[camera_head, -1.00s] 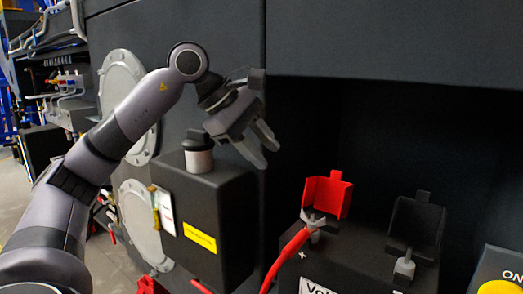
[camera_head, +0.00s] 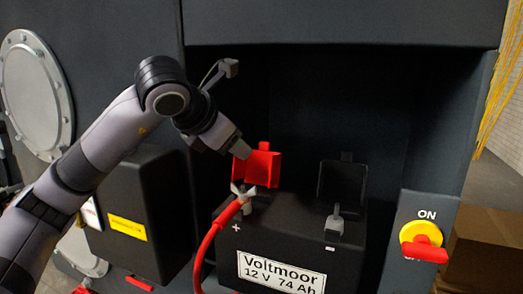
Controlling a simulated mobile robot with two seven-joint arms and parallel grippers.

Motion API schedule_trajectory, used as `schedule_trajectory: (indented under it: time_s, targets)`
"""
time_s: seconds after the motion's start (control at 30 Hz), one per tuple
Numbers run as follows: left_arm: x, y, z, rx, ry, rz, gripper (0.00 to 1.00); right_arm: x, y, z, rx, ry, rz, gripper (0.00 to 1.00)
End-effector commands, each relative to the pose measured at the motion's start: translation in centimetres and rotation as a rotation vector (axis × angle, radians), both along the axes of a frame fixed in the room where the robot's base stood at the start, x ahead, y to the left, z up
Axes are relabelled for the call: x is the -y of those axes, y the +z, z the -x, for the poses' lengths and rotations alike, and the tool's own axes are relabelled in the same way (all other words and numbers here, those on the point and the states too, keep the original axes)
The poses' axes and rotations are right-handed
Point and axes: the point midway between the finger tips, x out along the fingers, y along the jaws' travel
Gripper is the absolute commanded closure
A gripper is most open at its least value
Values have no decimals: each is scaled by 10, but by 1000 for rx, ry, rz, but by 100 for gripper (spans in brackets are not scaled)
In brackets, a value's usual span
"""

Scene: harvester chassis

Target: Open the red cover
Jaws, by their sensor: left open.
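The red cover (camera_head: 264,168) stands raised behind the plus terminal of the black battery, with its inner side showing. A grey clamp (camera_head: 243,193) on a red cable sits at the terminal in front of it. My left gripper (camera_head: 238,148) is open, at the upper left of the red cover. Its fingertips overlap the cover's left edge in the picture, and I cannot tell whether they touch it. The fingers are partly hidden by the gripper body. My right gripper is not in view.
The battery (camera_head: 285,225) sits in a dark recess. A black cover (camera_head: 342,182) stands raised at its other terminal (camera_head: 334,224). A yellow and red switch (camera_head: 422,240) is at the right. A black box (camera_head: 140,215) is at the left, behind my arm.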

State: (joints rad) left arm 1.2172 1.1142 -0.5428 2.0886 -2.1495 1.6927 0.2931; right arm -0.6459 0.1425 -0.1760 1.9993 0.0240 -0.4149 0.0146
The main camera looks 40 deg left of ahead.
Motion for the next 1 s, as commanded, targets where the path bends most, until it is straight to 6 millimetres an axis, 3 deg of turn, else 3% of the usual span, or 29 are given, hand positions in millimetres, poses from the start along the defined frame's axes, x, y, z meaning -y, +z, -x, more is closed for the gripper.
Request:
schedule_trajectory:
  time_s: [0.3, 0.57, 1.0]
  targets:
    - [26, 3, -11, 256, 261, 285, 49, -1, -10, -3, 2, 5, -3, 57]
    - [31, 6, -15, 326, 322, 374, 49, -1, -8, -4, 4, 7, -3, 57]
    - [18, -17, -68, 323, 321, 374, 49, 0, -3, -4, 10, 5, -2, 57]
